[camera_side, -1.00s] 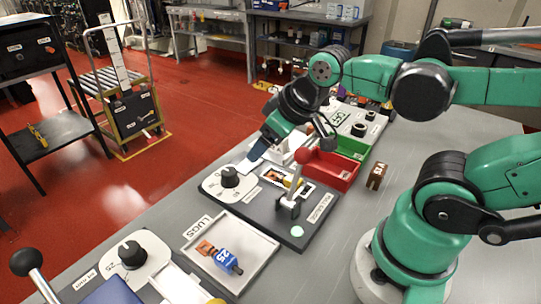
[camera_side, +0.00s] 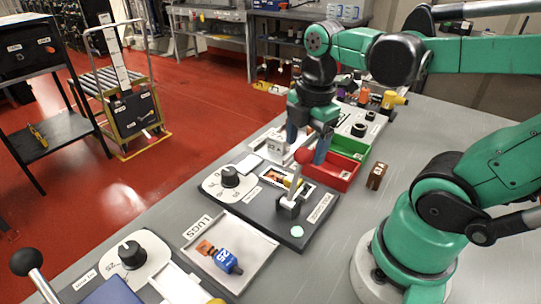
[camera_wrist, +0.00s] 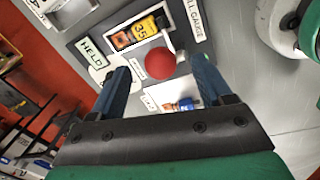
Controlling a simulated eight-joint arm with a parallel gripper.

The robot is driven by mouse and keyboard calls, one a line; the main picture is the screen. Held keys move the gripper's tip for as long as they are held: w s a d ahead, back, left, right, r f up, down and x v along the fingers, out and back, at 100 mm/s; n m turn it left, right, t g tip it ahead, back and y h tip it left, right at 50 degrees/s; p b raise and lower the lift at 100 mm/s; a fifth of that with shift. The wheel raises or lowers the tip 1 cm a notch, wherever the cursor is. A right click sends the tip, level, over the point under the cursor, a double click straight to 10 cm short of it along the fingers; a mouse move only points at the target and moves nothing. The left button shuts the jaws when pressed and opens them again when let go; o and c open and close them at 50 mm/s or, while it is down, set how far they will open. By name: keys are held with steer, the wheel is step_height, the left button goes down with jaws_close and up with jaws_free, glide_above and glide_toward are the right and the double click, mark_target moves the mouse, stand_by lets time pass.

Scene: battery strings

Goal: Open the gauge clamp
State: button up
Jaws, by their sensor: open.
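The gauge clamp is a pale lever (camera_side: 293,189) with a red ball knob (camera_side: 303,156), standing on the dark pull gauge plate (camera_side: 266,207). The red knob also shows in the wrist view (camera_wrist: 159,64). A yellow piece marked 35 with an orange end (camera_wrist: 138,31) lies in the gauge's white-framed slot beside the lever. My gripper (camera_side: 306,146) is open and points down over the knob. In the wrist view its blue fingertips (camera_wrist: 161,70) lie either side of the knob, apart from it. The depth between fingertips and knob is hard to tell.
A red bin (camera_side: 340,184) and a green bin (camera_side: 366,154) stand right behind the gauge. A brown block (camera_side: 376,175) sits on the bare table to their right. The LUGS tray (camera_side: 205,262) holds a blue lug (camera_side: 226,261). A dial (camera_side: 229,177) stands left of the lever.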

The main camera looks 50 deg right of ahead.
steer(key=shift+f, duration=0.9)
jaws_close()
stand_by(0.9)
